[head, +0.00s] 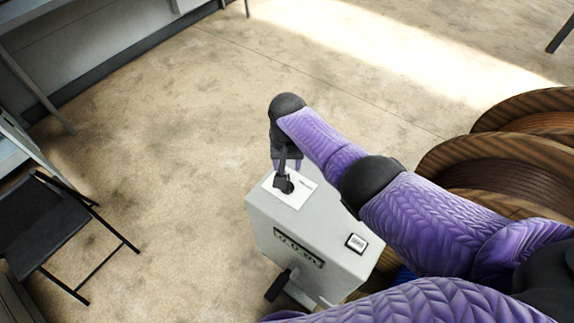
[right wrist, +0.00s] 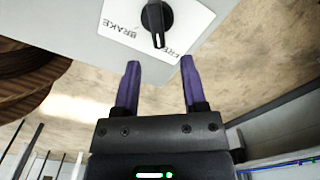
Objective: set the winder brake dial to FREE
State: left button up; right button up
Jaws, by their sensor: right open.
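The winder brake dial is a black knob (head: 284,184) on a white label plate (head: 298,199), on top of the grey winder box (head: 325,235). In the right wrist view the knob (right wrist: 155,16) shows at the top, its white-marked pointer lying between the words BRAKE and FREE, nearer FREE. My left gripper is not in view.
Large wooden reels (head: 500,160) stand at the right. A black folding chair (head: 45,222) stands at the left. The concrete floor between is clear.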

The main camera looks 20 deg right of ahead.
pick_arm(q)
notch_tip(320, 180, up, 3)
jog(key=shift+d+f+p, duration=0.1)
jog(key=shift+p, duration=0.75)
pick_arm(e)
notch_tip(320, 180, up, 6)
